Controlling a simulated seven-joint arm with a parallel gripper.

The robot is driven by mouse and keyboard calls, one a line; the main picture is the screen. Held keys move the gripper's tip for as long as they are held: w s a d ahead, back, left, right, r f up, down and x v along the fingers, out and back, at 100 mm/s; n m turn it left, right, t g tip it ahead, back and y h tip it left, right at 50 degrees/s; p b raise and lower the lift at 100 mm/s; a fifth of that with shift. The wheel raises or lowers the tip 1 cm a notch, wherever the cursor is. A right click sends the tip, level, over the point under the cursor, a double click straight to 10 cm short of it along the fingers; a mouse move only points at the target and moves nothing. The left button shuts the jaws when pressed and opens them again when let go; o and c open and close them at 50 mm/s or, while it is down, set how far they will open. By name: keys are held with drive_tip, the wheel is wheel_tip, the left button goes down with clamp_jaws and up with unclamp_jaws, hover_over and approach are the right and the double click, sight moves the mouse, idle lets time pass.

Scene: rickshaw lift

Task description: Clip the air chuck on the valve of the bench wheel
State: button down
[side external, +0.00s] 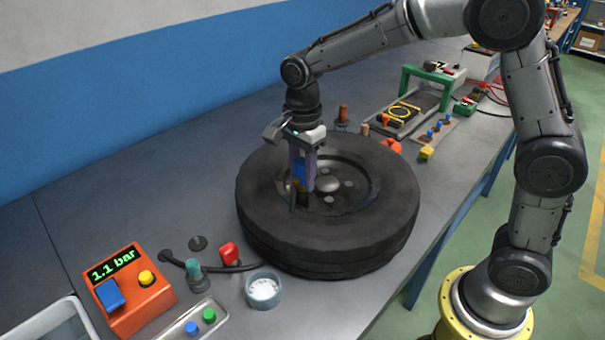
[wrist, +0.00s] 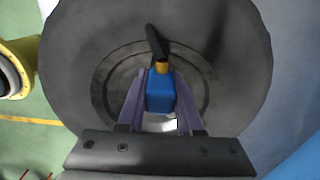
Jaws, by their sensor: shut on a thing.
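My gripper (side external: 302,180) points down over the bench wheel (side external: 260,222), with its purple fingers shut on a blue block-like piece, which I take to be the air chuck (side external: 299,172). In the wrist view the blue chuck (wrist: 159,92) sits between the fingertips (wrist: 160,84), with a brass-yellow neck at its far end. A dark stem-like part (wrist: 154,40) meets that neck; I take it to be the valve, but cannot tell whether the chuck is clipped on it. The wheel (wrist: 235,90) lies flat, its hub partly hidden by the fingers.
An orange gauge box (side external: 135,292) reading 1.1 bar stands front left. Near it are a dark hose, a red piece (side external: 228,253), a small bowl (side external: 263,291) and a tray of coloured caps (side external: 190,325). Tool trays (side external: 410,105) stand behind the wheel. The bench's left back is clear.

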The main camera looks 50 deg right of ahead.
drive_tip(key=shift+r, duration=0.15)
drive_tip(key=shift+r, duration=0.35)
drive_tip(key=shift+r, duration=0.85)
drive_tip(key=shift+f, duration=1.35)
idle(2.0)
drive_tip(key=shift+c, duration=1.2)
unclamp_jaws()
drive_tip(key=shift+r, duration=3.55)
